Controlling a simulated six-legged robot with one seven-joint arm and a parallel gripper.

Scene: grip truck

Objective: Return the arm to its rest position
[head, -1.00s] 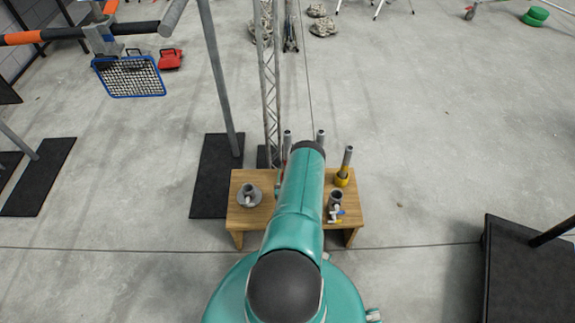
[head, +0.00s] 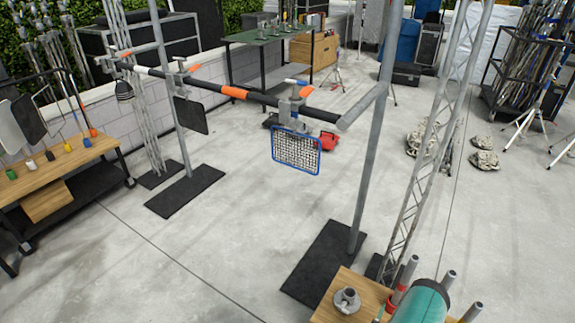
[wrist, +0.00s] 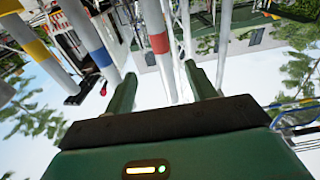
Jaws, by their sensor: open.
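My gripper (wrist: 163,90) shows in the wrist view with its two green fingers apart and nothing between them. Behind the fingers are pipes with coloured bands, one with a red band (wrist: 159,43) and one with a blue band (wrist: 102,56). In the head view my teal arm (head: 424,302) shows only at the bottom edge, over a small wooden table (head: 326,312). The gripper itself is out of the head view. A grey round fitting (head: 347,300) sits on the table, and several upright pipes (head: 448,279) stand around my arm.
A metal truss (head: 425,165) and a grey post (head: 370,150) rise behind the table. A horizontal bar (head: 235,92) carries a blue-framed mesh (head: 296,152). A wooden cart (head: 52,170) stands at the left.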

